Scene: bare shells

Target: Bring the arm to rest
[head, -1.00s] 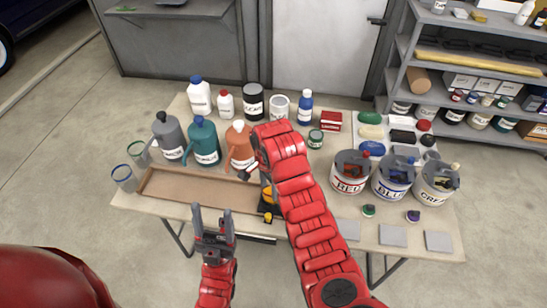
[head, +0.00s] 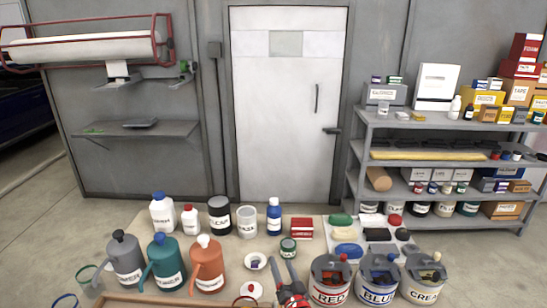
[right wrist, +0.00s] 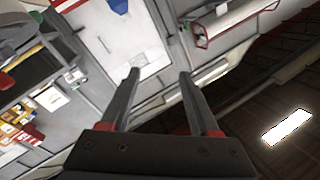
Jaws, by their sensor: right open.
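My right gripper (head: 288,274) shows at the bottom edge of the head view, over the near part of the table, pointing up and away. In the right wrist view my right gripper (right wrist: 160,74) has its two dark fingers spread apart with nothing between them. Most of the right arm is below the head picture. My left gripper is not in view.
The table (head: 315,250) holds a grey jug (head: 125,260), a teal jug (head: 166,262), an orange jug (head: 207,265), bottles and cans. A red-labelled bucket (head: 330,280) and two others stand near the right gripper. A shelf unit (head: 440,155) stands behind at right.

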